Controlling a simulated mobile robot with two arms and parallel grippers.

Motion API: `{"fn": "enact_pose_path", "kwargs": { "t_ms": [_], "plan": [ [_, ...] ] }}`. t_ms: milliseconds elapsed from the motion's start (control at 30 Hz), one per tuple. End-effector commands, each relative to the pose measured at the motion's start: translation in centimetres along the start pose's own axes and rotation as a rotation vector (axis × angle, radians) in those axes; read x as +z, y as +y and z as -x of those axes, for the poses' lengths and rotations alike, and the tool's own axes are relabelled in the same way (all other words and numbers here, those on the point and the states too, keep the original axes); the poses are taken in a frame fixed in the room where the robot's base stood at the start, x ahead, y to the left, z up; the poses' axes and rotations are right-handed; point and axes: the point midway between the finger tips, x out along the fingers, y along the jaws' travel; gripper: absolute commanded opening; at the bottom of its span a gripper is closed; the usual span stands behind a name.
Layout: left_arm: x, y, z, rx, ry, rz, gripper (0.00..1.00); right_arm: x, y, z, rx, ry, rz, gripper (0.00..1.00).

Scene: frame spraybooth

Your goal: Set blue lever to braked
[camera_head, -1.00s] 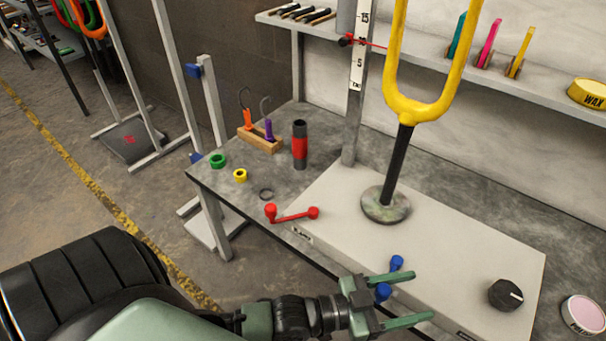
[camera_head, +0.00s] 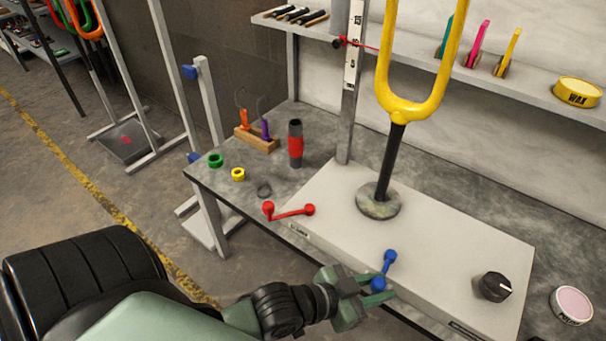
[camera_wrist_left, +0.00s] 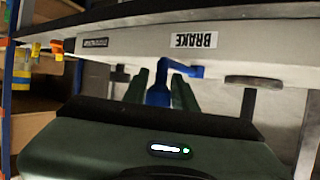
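The blue lever (camera_head: 387,266) is on the front right part of the light grey box, with one round end on the box and its free knob at the box's front edge. My left gripper (camera_head: 382,286) reaches in from the left and is shut on that knob. In the left wrist view the blue lever (camera_wrist_left: 158,94) stands between the two green fingers, below a white BRAKE label (camera_wrist_left: 194,40) that appears upside down. Part of the lever is hidden by the fingers in the head view. My right gripper is not in view.
A red lever (camera_head: 290,212) is at the box's left end. A black dial (camera_head: 493,287) is right of the blue lever. A yellow fork on a black post (camera_head: 388,165) rises behind. Small rings and a red-black cylinder (camera_head: 295,146) stand on the bench (camera_head: 226,200) at left.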

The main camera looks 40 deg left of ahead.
Motion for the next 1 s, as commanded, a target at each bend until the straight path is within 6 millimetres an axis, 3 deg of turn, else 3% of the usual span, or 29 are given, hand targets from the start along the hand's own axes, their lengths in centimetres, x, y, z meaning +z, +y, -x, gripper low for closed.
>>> {"fn": "enact_pose_path", "kwargs": {
  "t_ms": [33, 400, 1000],
  "plan": [
    [8.1, -1.0, 0.8, -0.026, -0.286, 0.015, 0.49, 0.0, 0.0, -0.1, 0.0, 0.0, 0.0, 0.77],
    [14.2, -3.3, 2.4, -0.13, -0.548, 0.106, 0.49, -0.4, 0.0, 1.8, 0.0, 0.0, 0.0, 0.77],
    [25.5, -4.1, 2.8, -0.183, -0.713, 0.165, 0.49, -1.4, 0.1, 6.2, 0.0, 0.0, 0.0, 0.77]
  ]
}}
